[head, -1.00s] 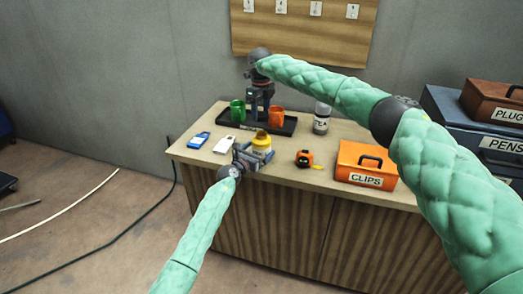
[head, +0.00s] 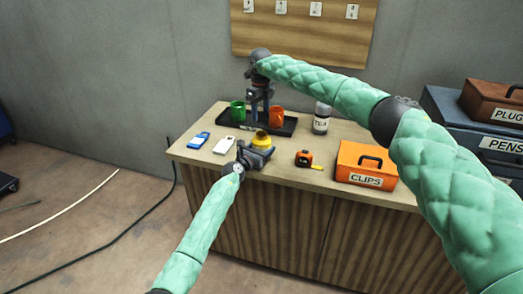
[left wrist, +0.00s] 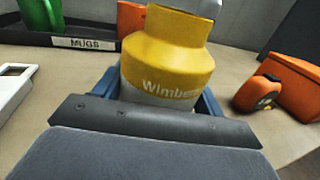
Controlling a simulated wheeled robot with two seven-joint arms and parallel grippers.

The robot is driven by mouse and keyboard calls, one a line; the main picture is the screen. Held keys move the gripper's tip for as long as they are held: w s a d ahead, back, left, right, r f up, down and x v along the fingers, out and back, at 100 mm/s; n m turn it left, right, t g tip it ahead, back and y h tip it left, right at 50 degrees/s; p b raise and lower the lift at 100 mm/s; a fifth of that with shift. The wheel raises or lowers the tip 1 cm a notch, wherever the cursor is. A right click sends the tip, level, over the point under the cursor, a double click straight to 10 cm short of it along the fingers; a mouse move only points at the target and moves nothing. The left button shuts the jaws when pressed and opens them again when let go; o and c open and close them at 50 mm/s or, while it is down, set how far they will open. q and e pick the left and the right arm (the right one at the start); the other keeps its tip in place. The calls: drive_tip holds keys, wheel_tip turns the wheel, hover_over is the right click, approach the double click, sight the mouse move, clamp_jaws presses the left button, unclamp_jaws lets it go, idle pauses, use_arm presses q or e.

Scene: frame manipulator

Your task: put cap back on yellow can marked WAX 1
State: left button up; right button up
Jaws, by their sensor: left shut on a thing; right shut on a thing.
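The yellow can (head: 263,144) stands upright near the front edge of the bench. In the left wrist view its yellow shoulder and neck (left wrist: 172,55) show above a white lower part, with lettering that starts "Wimb"; no WAX 1 marking is legible. My left gripper (head: 258,155) is shut on the can's lower part, which it partly hides. My right gripper (head: 262,117) points down right above the can, its fingers shut on a small brownish piece, seemingly the cap (head: 262,133). Whether the cap touches the can's mouth I cannot tell.
Behind the can lies a black tray (head: 289,130) with a green mug (head: 237,110) and an orange mug (head: 276,116). A jar (head: 321,118), a tape measure (head: 304,158) and the orange CLIPS box (head: 366,163) stand to the right. Two flat cards lie left.

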hover_over(260, 133)
drive_tip(key=shift+s+d+f, duration=0.1)
drive_tip(key=shift+f, duration=2.35)
drive_tip(key=shift+f, duration=0.85)
drive_tip(key=shift+f, duration=0.6)
